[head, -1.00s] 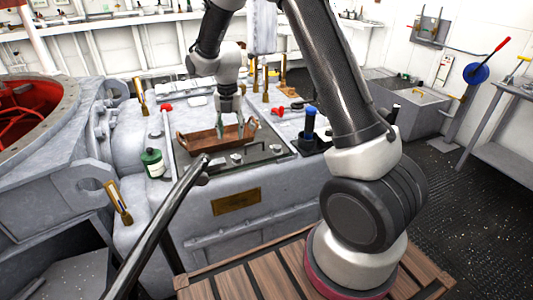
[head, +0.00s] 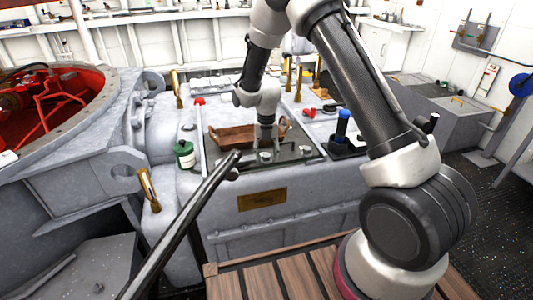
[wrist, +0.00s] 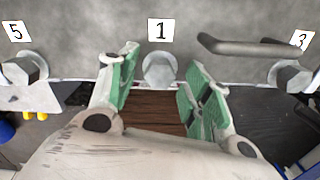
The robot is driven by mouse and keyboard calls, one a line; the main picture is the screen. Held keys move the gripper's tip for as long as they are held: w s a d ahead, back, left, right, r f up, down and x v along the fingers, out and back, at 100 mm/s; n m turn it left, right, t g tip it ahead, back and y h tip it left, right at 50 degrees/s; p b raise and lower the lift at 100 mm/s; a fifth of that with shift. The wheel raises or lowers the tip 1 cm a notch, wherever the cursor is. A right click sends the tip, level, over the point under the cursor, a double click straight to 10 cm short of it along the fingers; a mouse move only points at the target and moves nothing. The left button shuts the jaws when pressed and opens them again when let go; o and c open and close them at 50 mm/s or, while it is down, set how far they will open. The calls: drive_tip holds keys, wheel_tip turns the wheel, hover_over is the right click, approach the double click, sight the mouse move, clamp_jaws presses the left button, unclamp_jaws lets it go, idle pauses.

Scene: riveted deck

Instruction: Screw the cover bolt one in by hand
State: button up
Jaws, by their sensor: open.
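Cover bolt one (wrist: 159,70) is a grey hex-headed bolt below the label "1" (wrist: 160,30) at the edge of the grey cover. In the wrist view, my gripper (wrist: 160,78) is open, with one green-padded finger on each side of the bolt head and visible gaps between. In the head view, my gripper (head: 265,141) points down over the front part of the cover plate (head: 290,154), just right of the wooden tray (head: 232,136). Its fingertips are small and partly hard to make out there. How far the bolt is threaded in is not visible.
Bolt five (wrist: 25,68) stands left and bolt three (wrist: 290,76) right in the wrist view, with a bar handle (wrist: 255,46) between bolts one and three. A green bottle (head: 184,154) and a blue-topped tool (head: 342,124) flank the cover. A long dark bar (head: 185,222) crosses in front.

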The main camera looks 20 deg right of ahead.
drive_tip(key=c, duration=1)
drive_tip(key=shift+c, duration=0.2)
drive_tip(key=shift+m, duration=0.3)
